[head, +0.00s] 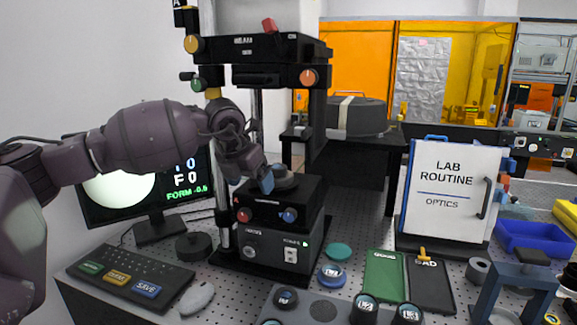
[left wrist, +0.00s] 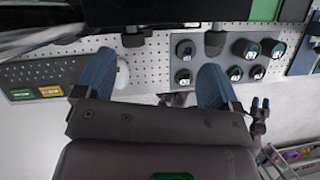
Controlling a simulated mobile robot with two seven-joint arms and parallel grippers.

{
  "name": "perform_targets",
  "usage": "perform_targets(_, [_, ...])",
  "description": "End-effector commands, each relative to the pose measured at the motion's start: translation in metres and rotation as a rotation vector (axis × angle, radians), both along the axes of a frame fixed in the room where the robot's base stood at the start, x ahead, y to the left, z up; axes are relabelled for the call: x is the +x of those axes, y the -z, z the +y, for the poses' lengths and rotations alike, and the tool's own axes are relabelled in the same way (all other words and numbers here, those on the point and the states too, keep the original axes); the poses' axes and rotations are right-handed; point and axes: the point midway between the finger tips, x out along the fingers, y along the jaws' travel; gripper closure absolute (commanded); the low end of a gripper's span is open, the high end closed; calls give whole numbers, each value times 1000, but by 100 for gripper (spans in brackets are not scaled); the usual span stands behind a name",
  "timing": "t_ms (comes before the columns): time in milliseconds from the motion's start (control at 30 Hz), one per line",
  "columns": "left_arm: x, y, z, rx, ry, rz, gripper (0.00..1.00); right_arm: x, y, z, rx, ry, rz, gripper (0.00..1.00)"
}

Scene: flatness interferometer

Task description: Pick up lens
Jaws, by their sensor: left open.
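Several round dark lenses with labels sit on a grey tray (head: 319,309) at the bottom of the head view, such as one lens (head: 285,300) at its left, one lens (head: 363,308) further right and one lens (head: 408,315) near the right edge. In the left wrist view several lenses (left wrist: 243,48) stand beyond the right finger. My left gripper (head: 266,181) is at the interferometer's stage (head: 290,192), beside a dark grey disc (head: 287,177) there; I cannot tell whether they touch. Its blue fingers (left wrist: 155,78) are spread with nothing seen between them.
The interferometer frame (head: 258,46) rises around the left gripper. A monitor (head: 120,188), keyboard (head: 130,277) and mouse (head: 196,298) are at left. A green tray (head: 384,272), a black tray (head: 432,290), a sign board (head: 450,195) and a blue bin (head: 535,238) are at right.

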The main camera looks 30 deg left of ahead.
Motion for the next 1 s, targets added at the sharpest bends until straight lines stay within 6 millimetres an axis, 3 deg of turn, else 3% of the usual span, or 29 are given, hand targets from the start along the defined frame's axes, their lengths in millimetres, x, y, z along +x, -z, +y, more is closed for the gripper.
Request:
perform_targets(167, [9, -7, 9, 28, -22, 3, 12, -5, 1, -1, -1, 3, 9, 37])
perform_targets(400, [44, -7, 9, 26, -19, 3, 12, -18, 6, -3, 0, 11, 37, 37])
perform_targets(1000, [92, -6, 10, 23, -18, 4, 12, -3, -11, -1, 0, 2, 0, 37])
